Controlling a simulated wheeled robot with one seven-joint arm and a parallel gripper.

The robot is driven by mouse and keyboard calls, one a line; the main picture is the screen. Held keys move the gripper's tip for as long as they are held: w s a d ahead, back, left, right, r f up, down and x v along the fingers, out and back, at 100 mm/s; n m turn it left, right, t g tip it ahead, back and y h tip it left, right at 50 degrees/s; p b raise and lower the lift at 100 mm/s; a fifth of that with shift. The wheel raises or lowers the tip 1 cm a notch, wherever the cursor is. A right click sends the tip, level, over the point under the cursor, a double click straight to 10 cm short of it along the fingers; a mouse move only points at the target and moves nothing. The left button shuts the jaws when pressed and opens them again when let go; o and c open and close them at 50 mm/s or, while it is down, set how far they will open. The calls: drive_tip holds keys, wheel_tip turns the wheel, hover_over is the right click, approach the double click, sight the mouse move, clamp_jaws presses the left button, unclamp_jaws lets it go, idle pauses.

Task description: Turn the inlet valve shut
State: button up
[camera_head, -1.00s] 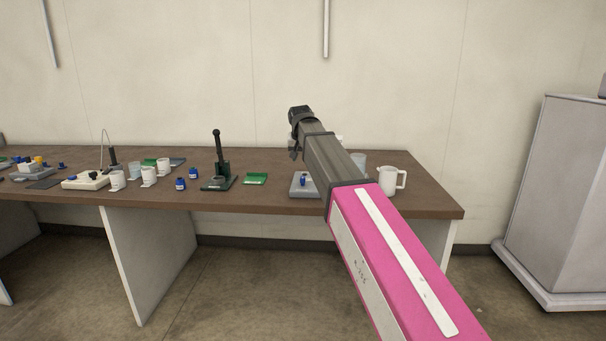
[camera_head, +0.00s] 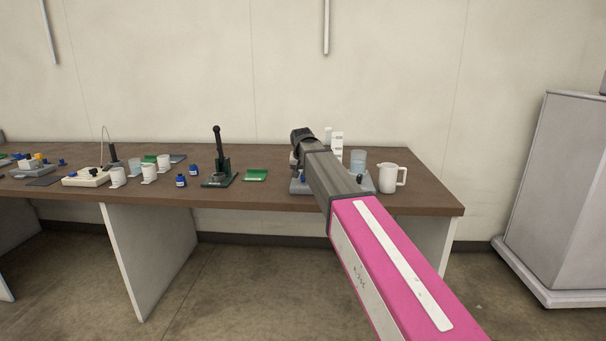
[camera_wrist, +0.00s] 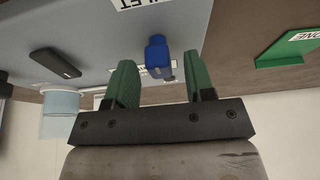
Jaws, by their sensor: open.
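A blue valve handle (camera_wrist: 157,52) stands on a grey panel (camera_wrist: 95,30) in the wrist view. My gripper (camera_wrist: 161,66) is open, its two green fingers to either side of the handle with visible gaps, so it holds nothing. A label by the handle is cut off and reads "LET". My arm hides most of the base there.
The brown table (camera_head: 260,200) also bears a white jug (camera_head: 391,178), a clear beaker (camera_head: 358,159), a green tray (camera_head: 255,175), a dark lever press (camera_head: 219,165) and several bottles and cups to the left. A black bar (camera_wrist: 55,63) lies on the panel.

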clamp_jaws()
drive_tip(key=shift+n, duration=0.3)
drive_tip(key=n+y, duration=0.2)
drive_tip(key=n, duration=0.2)
drive_tip(key=shift+d, duration=0.1)
drive_tip(key=n, duration=0.2)
drive_tip(key=n+g+y, duration=0.1)
drive_tip(key=n, duration=0.1)
drive_tip(key=shift+w+n+y, duration=0.15)
drive_tip(key=shift+n+y, duration=0.15)
drive_tip(key=shift+n, duration=0.1)
drive_tip(key=n, duration=0.2)
drive_tip(key=n+g, duration=0.1)
drive_tip(key=n, duration=0.1)
drive_tip(key=shift+n+g+y, duration=0.3)
drive_tip(key=shift+y, duration=0.1)
drive_tip(key=shift+n+g, duration=0.8)
drive_tip(key=shift+n, duration=1.1)
